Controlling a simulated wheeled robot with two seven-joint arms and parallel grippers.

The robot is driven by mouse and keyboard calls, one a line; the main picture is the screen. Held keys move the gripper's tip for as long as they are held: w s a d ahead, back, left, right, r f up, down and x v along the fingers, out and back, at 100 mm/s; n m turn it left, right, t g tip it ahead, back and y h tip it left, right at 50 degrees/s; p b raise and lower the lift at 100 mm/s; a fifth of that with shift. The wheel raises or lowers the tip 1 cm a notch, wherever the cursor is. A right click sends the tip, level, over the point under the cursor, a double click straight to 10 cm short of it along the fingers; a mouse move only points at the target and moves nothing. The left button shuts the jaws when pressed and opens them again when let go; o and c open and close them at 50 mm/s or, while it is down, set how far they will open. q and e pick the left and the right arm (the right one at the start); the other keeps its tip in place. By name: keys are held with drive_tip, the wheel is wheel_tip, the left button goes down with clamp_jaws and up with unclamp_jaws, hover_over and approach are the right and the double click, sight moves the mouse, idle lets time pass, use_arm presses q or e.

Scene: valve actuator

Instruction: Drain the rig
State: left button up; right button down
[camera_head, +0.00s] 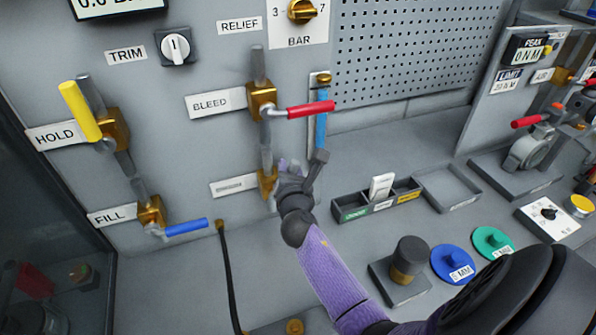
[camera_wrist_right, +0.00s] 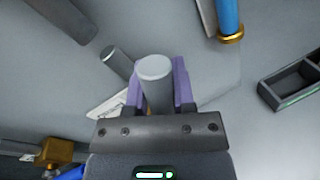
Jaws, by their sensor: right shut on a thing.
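My right gripper (camera_head: 290,170) is at the lower brass valve (camera_head: 266,184) under the bleed valve (camera_head: 262,101). In the right wrist view its purple fingers are shut on a grey round handle (camera_wrist_right: 156,72), whose flat end sticks out between them. The gripper hides most of this valve and its lever joint in the head view. The label (camera_head: 234,185) beside it is too blurred to read. The bleed valve's red lever (camera_head: 311,109) points right. The yellow HOLD lever (camera_head: 80,110) points up and left. The blue FILL lever (camera_head: 186,227) points right. My left gripper is not in view.
A blue tube (camera_head: 321,118) stands close right of the gripper; it also shows in the wrist view (camera_wrist_right: 228,15). A black hose (camera_head: 228,275) runs down at left. A divided bin (camera_head: 350,208), an empty tray (camera_head: 446,187) and coloured discs (camera_head: 452,262) sit on the bench at right.

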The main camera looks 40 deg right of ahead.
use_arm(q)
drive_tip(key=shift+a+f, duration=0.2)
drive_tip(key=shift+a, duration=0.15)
use_arm(e)
drive_tip(key=shift+w+a+r+n+t+h, duration=0.15)
drive_tip(key=shift+w+a+n+h, duration=0.05)
drive_tip(key=shift+a+n, duration=0.55)
drive_tip(key=shift+w+a+r+n+t+h, duration=0.2)
drive_tip(key=shift+a+n, duration=0.3)
drive_tip(key=shift+n, duration=0.45)
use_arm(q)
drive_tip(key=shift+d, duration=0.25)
use_arm(e)
drive_tip(key=shift+c, duration=2.2)
unclamp_jaws()
